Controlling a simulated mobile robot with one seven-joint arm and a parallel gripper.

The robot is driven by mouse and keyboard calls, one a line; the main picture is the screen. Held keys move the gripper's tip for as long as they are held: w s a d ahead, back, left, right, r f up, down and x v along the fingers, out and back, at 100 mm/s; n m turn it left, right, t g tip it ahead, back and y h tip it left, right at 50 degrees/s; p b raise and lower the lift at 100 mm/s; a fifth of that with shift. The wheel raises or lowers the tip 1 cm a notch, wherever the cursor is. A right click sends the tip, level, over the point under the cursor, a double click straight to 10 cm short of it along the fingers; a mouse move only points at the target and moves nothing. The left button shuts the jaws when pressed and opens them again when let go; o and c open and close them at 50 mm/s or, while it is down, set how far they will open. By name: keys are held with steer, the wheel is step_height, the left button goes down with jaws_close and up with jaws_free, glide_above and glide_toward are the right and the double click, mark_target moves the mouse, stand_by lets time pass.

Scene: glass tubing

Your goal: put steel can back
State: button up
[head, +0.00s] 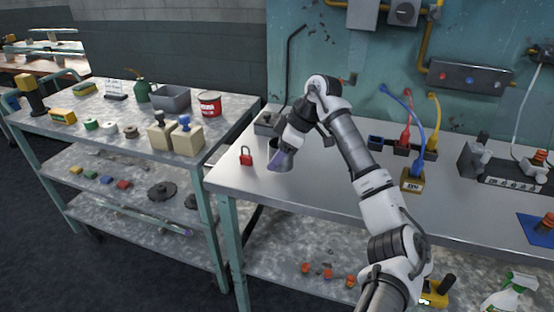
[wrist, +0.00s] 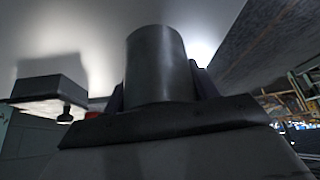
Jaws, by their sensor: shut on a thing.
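The steel can (wrist: 157,65) is a plain dark grey cylinder in the wrist view. It stands between the two dark fingers of my gripper (wrist: 160,95), which are shut on it. In the head view my gripper (head: 281,160) is low over the left end of the metal workbench (head: 310,185), just right of a red padlock (head: 246,155). The can is mostly hidden there behind my gripper, and I cannot tell whether it touches the bench.
A small grey box (head: 266,123) is behind my gripper. A shelf table (head: 85,130) at left carries a red tin (head: 210,104), a grey bin (head: 171,98) and wooden blocks (head: 187,139). Plugs with cables (head: 403,138) and a yellow-brown block (head: 412,180) stand right of my arm.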

steer(key=shift+f, duration=1.1)
steer(key=o, duration=1.1)
steer(key=shift+f, duration=0.1)
